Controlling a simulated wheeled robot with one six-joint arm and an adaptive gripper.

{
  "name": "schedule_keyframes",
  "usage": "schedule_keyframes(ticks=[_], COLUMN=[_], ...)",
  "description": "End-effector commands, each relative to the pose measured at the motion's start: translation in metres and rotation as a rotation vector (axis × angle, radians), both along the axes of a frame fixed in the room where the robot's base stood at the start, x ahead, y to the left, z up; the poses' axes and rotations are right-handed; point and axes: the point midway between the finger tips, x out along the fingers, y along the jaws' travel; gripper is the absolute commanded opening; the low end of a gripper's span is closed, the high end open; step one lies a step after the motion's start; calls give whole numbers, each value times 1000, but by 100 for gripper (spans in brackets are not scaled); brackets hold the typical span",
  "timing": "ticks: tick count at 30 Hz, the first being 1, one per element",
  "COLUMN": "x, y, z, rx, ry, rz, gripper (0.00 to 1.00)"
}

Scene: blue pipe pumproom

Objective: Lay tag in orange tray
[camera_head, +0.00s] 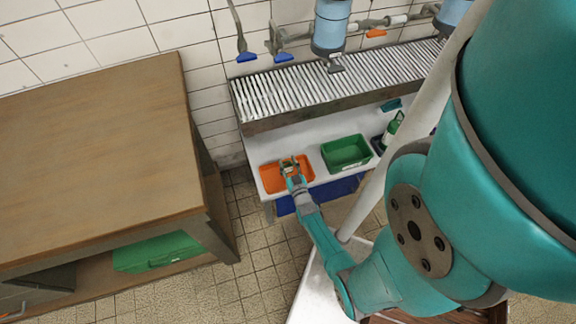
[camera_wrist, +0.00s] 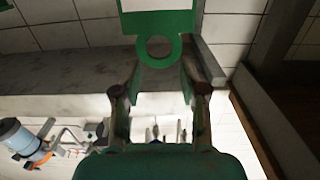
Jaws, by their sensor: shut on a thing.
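The orange tray (camera_head: 270,181) sits at the left end of the white lower shelf in the head view. My gripper (camera_head: 291,170) is over this tray, and its height above the tray floor is hard to judge. In the wrist view my gripper (camera_wrist: 158,88) is shut on the tag (camera_wrist: 157,48), a green plate with a pale panel and a round hole at its near end. The tag extends out beyond the fingertips. In the head view the tag is too small and covered to make out clearly.
A green tray (camera_head: 346,153) stands right of the orange one, with a green bottle (camera_head: 392,128) further right. A slatted metal rack (camera_head: 330,85) runs above the shelf along the tiled wall. A wooden workbench (camera_head: 95,135) stands at the left.

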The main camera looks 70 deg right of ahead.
Motion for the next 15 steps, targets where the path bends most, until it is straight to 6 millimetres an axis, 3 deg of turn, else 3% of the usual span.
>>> schedule_keyframes(ticks=[5, 15], x=[1, 0], y=[-1, 0], z=[-15, -17], rx=[0, -1], ry=[0, -1], rz=[0, 0], gripper=[15, 15])
